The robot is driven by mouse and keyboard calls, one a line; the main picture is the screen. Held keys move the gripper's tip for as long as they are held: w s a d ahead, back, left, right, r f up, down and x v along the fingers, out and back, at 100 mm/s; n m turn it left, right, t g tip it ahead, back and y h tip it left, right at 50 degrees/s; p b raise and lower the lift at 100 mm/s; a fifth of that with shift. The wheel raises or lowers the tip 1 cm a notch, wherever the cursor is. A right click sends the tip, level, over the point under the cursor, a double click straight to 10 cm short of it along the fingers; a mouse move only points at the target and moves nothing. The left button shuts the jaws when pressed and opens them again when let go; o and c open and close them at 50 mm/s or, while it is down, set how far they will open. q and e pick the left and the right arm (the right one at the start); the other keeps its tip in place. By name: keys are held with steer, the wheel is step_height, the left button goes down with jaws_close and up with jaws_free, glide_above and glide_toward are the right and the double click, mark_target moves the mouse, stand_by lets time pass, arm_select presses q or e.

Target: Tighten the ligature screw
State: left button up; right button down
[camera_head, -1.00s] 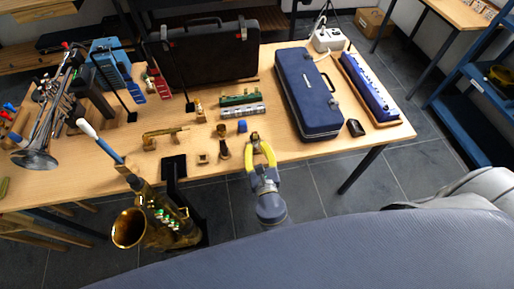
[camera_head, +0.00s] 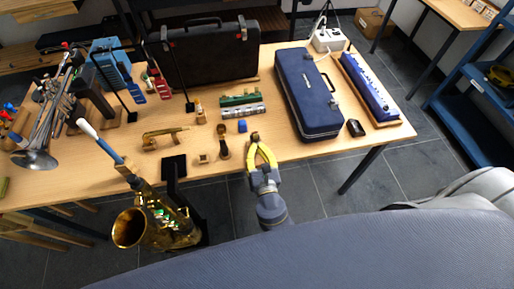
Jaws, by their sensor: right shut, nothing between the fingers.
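My right gripper (camera_head: 255,138), with yellow fingers and dark tips, reaches up over the front edge of the table. It is shut and empty. A small dark mouthpiece-like piece (camera_head: 224,151) with a brownish end stands on the table to its left, apart from the fingers. A ligature and its screw are too small to make out. A brass saxophone (camera_head: 158,230) is on a black stand at the table's front, and its curved neck piece (camera_head: 166,133) lies on the table. My left gripper is not in view.
A small blue block (camera_head: 242,126) and green and silver pieces (camera_head: 240,99) lie behind the gripper. A blue case (camera_head: 309,95) stands to the right. A trumpet (camera_head: 45,120) is at the left. Bare wood (camera_head: 300,150) lies just right of the gripper.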

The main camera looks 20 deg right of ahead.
steer(key=m, duration=0.5)
steer(key=shift+f, duration=0.1)
steer(key=m, duration=0.5)
steer(key=shift+a+m, duration=0.1)
steer(key=shift+m, duration=0.3)
steer(key=m, duration=0.5)
steer(key=shift+m, duration=2.3)
steer(key=c, duration=1.4)
jaws_free()
steer(key=shift+o, duration=0.2)
steer(key=s, duration=0.8)
steer(key=shift+a, duration=0.35)
